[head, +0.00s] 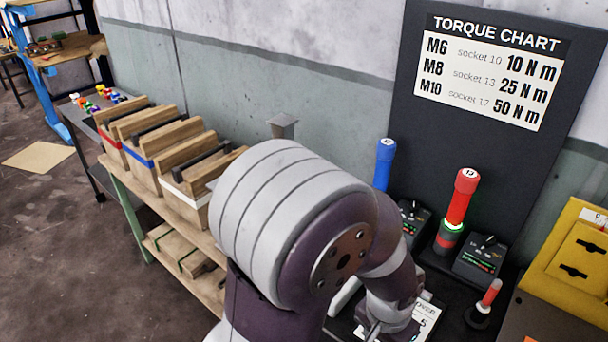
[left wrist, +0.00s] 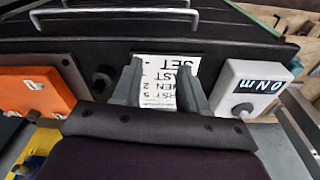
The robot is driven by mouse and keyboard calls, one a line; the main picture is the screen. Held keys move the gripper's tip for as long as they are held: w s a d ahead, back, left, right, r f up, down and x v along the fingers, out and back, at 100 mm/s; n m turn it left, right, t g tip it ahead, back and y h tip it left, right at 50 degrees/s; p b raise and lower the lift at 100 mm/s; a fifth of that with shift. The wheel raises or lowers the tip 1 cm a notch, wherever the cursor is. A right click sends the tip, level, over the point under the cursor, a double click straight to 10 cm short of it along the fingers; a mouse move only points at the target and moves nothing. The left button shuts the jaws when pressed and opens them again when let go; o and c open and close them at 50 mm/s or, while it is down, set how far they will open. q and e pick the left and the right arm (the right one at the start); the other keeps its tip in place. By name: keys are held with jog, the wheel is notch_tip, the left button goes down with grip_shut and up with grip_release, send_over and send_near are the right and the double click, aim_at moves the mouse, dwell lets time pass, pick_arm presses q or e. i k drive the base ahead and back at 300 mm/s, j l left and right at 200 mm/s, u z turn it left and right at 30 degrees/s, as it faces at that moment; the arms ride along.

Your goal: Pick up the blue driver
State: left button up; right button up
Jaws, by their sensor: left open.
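The blue driver (head: 385,163) stands upright in the head view, behind my left arm, with its lower part hidden by the arm. A red driver (head: 461,198) stands to its right in a holder with a green-lit ring. My left arm fills the middle of the head view, its wrist low and in front of the blue driver. In the left wrist view my left gripper (left wrist: 162,88) is open, its two fingers apart over a white printed card (left wrist: 166,72). No driver shows between the fingers. My right gripper is not in view.
Small dark control boxes (head: 480,260) stand beside the drivers. A small red-handled tool (head: 490,293) and a yellow panel (head: 575,265) are at right. Wooden bins (head: 180,205) line the left bench. A torque chart (head: 490,72) hangs behind. The wrist view shows an orange box (left wrist: 35,92) and a pale display box (left wrist: 255,88).

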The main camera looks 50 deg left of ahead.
aim_at(386, 148)
jog(key=u, duration=1.2)
